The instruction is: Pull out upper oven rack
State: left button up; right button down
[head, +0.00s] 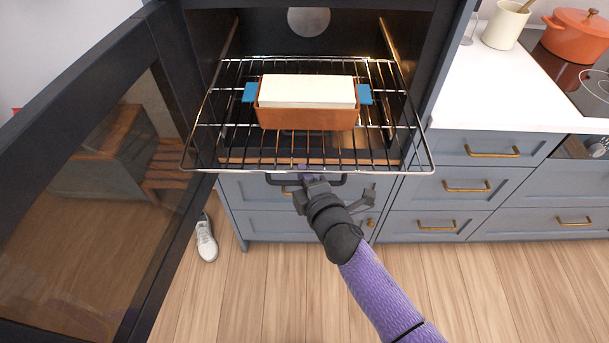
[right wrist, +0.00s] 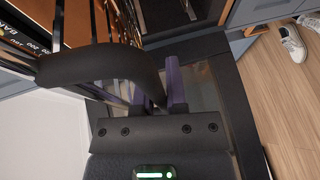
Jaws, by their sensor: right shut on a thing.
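The upper oven rack (head: 395,150), a wire grid, sticks out of the open oven toward me, roughly level. An orange baking dish (head: 305,118) with a white top and blue grips at both ends stands on it. My right gripper (head: 304,174) is at the middle of the rack's front edge, shut on a black bar-like handle (head: 332,182) there. In the right wrist view the black handle (right wrist: 95,66) runs in between the purple fingers (right wrist: 158,92); their exact contact is partly hidden. My left gripper is out of view.
The oven door (head: 95,165) stands open at the left. Grey drawers (head: 480,180) with brass handles are below and at the right. A white shoe (head: 206,240) lies on the clear wooden floor.

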jog(key=shift+w, duration=0.1)
jog(key=c, duration=0.9)
grip_release()
jog(key=shift+c, duration=0.2)
jog(key=p+v, duration=0.2)
jog(key=v, duration=0.8)
jog(key=shift+p, duration=0.35)
